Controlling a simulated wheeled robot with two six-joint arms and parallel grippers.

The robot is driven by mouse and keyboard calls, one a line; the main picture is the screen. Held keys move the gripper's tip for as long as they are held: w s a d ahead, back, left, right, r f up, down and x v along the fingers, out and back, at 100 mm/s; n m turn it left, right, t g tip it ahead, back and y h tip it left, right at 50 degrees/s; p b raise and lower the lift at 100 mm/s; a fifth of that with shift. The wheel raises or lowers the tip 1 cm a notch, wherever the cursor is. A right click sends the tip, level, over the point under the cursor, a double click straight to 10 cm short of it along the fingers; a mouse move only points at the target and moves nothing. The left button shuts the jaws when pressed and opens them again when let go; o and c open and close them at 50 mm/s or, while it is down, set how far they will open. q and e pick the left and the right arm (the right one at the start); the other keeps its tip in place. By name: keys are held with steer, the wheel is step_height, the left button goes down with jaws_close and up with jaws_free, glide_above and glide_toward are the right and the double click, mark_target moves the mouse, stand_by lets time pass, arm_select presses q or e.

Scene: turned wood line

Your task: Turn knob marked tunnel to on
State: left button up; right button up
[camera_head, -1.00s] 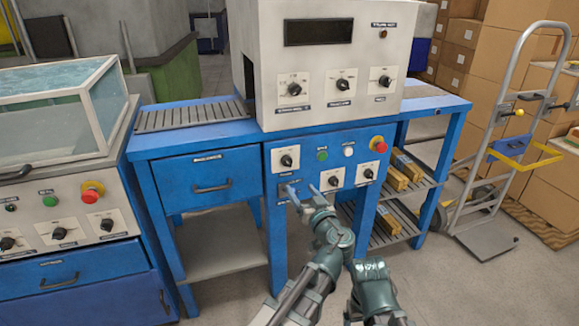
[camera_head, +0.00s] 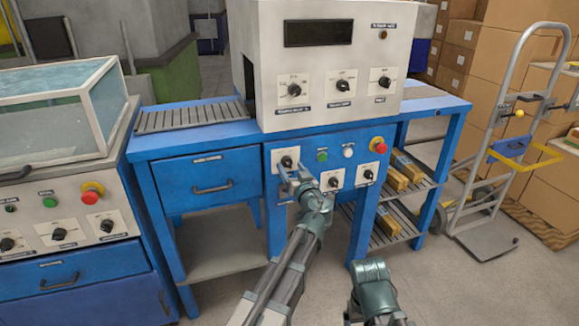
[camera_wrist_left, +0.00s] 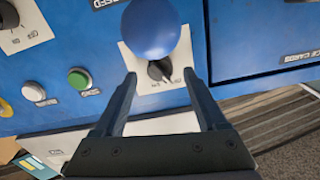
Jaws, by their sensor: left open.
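A black knob (camera_head: 287,161) on a white plate sits at the upper left of the blue control panel (camera_head: 310,143), in the head view. Its label is too small to read. My left gripper (camera_head: 290,176) is open just in front of and below this knob. In the left wrist view the knob (camera_wrist_left: 160,70) lies between the spread fingertips (camera_wrist_left: 158,78), with no clear contact. A round blue thing (camera_wrist_left: 150,28) covers part of its plate there. Two more knobs, one (camera_head: 334,182) and another (camera_head: 368,174), sit lower right on the panel. My right gripper is not visible.
A green button (camera_head: 322,155), a white button (camera_head: 348,151) and a red stop button (camera_head: 378,145) sit right of the knob. The grey cabinet (camera_head: 330,75) above carries three knobs. A drawer (camera_head: 210,180) is at left. A hand truck (camera_head: 500,150) stands at right.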

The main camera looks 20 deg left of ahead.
arm_select(q)
steer(key=shift+x, duration=0.95)
jaws_close()
